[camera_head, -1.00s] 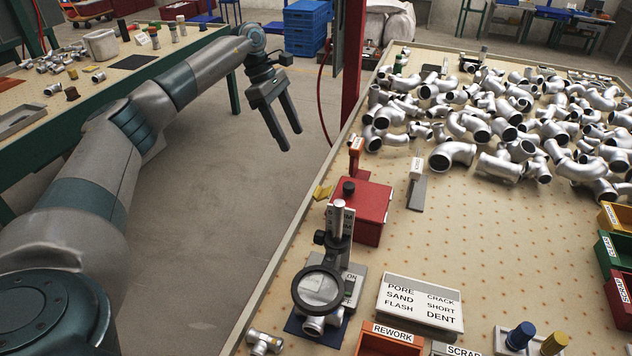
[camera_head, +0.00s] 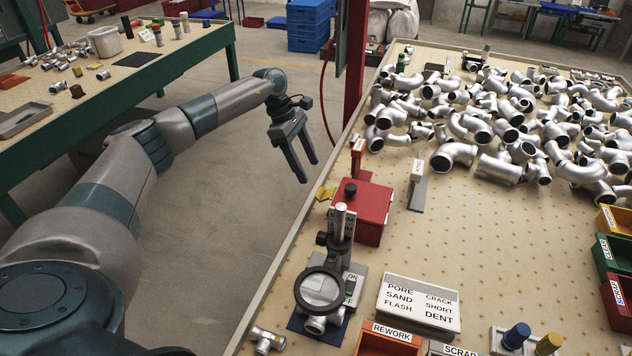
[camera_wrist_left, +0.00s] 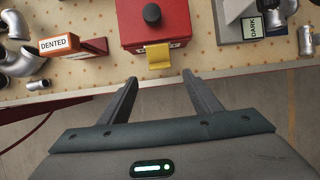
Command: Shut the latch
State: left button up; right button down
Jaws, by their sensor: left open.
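A red box (camera_head: 361,212) with a black knob on its lid stands near the left edge of the work table. A yellow latch (camera_head: 324,194) sticks out from the box's left side, at the table edge. In the left wrist view the yellow latch (camera_wrist_left: 158,57) shows on the face of the red box (camera_wrist_left: 180,18). My left gripper (camera_head: 309,172) is open and empty, off the table edge, just behind and left of the latch. In the left wrist view its fingertips (camera_wrist_left: 160,78) lie apart on either side below the latch, not touching it. My right gripper is out of view.
A magnifier stand (camera_head: 338,252) stands in front of the box. An orange DENTED sign (camera_wrist_left: 65,44) stands beside the box. A red post (camera_head: 353,75) rises behind my gripper. Many silver pipe elbows (camera_head: 455,155) lie farther right. The floor left of the table is clear.

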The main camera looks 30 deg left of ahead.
aim_at(318, 190)
pick_arm(q)
jog(key=p+x, duration=0.2)
jog(key=x, duration=0.5)
jog(key=shift+d+f, duration=0.15)
jog(key=shift+f, duration=0.2)
jog(key=c, duration=1.1)
